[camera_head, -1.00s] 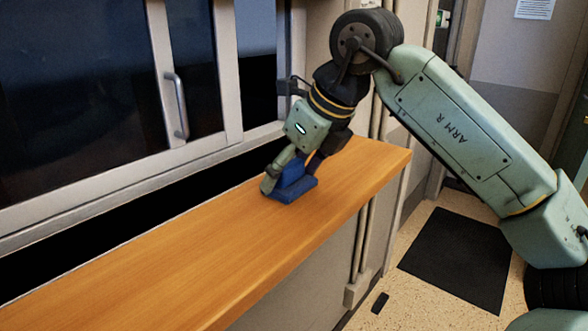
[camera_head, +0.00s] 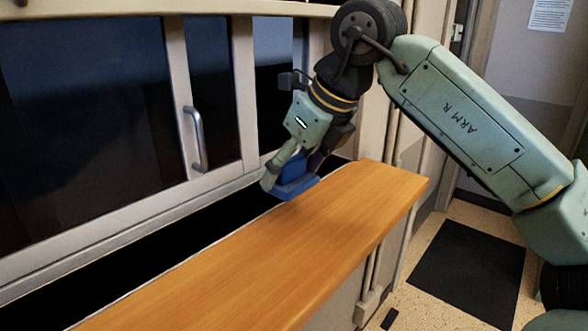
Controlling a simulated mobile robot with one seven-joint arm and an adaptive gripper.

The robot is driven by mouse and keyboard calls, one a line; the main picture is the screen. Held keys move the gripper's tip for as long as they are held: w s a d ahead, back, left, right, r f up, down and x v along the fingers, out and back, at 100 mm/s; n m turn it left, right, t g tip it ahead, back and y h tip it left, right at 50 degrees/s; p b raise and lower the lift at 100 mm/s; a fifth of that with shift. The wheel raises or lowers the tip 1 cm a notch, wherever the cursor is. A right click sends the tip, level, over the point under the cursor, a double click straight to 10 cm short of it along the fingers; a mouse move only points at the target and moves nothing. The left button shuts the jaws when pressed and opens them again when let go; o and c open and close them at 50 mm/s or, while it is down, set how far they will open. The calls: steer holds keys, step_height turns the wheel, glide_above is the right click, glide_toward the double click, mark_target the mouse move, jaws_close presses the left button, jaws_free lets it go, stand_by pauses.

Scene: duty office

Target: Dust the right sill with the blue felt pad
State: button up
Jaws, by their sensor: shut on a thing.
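The blue felt pad (camera_head: 293,187) is held between the fingers of my gripper (camera_head: 290,174), which points down and is shut on it. The wooden sill (camera_head: 250,262) runs from the lower left to the right below the window. The pad appears at the sill's back edge, overlapping the dark strip behind it. I cannot tell whether its underside touches the wood or hangs a little above it. The pad's upper part is partly hidden by the fingers.
A window with a metal handle (camera_head: 195,140) stands behind the sill, with a dark gap (camera_head: 150,255) between them. Pipes run down the wall by the sill's right end. A black mat (camera_head: 467,275) lies on the floor. The sill's surface is clear.

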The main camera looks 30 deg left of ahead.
steer(key=shift+r+p, duration=0.65)
steer(key=shift+r, duration=0.5)
